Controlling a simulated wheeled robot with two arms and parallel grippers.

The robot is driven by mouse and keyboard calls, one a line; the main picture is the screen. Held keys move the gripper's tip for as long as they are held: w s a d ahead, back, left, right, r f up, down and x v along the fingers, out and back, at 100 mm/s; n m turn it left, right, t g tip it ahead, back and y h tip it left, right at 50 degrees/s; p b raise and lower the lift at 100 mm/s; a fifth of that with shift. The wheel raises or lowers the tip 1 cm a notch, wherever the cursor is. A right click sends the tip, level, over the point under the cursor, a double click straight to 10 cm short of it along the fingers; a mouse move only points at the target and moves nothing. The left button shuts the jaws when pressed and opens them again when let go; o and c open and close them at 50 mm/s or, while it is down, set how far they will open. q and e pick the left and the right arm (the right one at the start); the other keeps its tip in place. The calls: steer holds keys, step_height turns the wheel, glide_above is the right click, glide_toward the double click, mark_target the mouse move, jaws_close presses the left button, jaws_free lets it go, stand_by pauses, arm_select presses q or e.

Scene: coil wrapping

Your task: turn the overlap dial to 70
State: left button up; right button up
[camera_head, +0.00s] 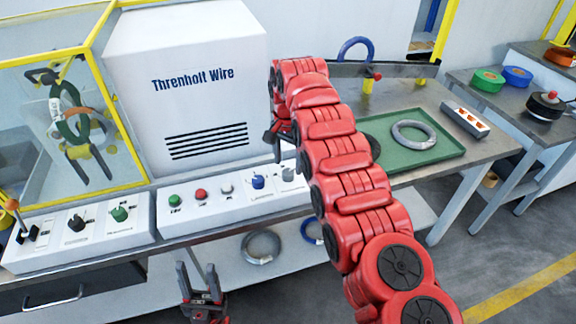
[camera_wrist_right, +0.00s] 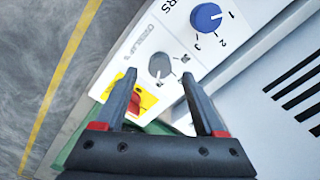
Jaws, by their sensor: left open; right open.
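The grey dial (camera_head: 288,174) sits at the right end of the white control panel, right of the blue dial (camera_head: 257,181). In the right wrist view the grey dial (camera_wrist_right: 160,65) lies just ahead of and between my right gripper's fingertips (camera_wrist_right: 161,80). Its label and setting are too blurred to read surely. The right fingers are open and empty; I cannot tell whether they touch the dial. In the head view the right gripper is mostly hidden by its red arm. My left gripper (camera_head: 199,272) is open and empty, low in front of the bench.
The panel has green (camera_head: 174,201), red (camera_head: 200,194) and white (camera_head: 226,188) buttons. A yellow-and-red control (camera_wrist_right: 137,100) is close to the right fingers. A green tray (camera_head: 436,160) holding a grey coil (camera_head: 413,134) stands to the right. A yellow-framed enclosure (camera_head: 140,187) is at left.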

mark_target(288, 172)
step_height(288, 172, up, 14)
steer(key=p, duration=1.3)
